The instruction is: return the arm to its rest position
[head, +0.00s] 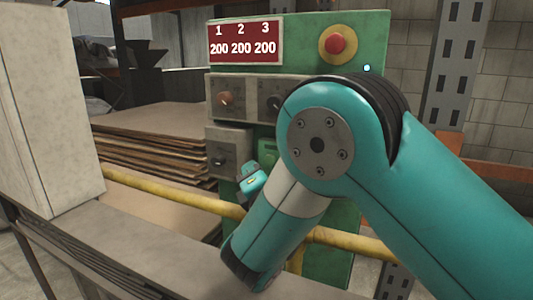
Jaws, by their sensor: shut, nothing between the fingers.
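My teal arm crosses the right and middle of the head view, in front of a green control panel (300,40). Its upper link comes in from the lower right to a large elbow joint, and its forearm slopes down to the lower middle. A small teal wrist part shows left of the forearm, close in front of the panel. My gripper (246,170) shows there only as a small grey and dark shape, shut and empty. The panel's display reads 200 under each of 1, 2 and 3. Much of the panel's lower half is hidden behind my arm.
A red button (336,43) on a yellow base and several knobs (226,98) are on the panel. A yellow rail (165,190) runs across behind my forearm. A grey ledge (150,255) lies in front. Stacked brown sheets (150,150) stand behind, left.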

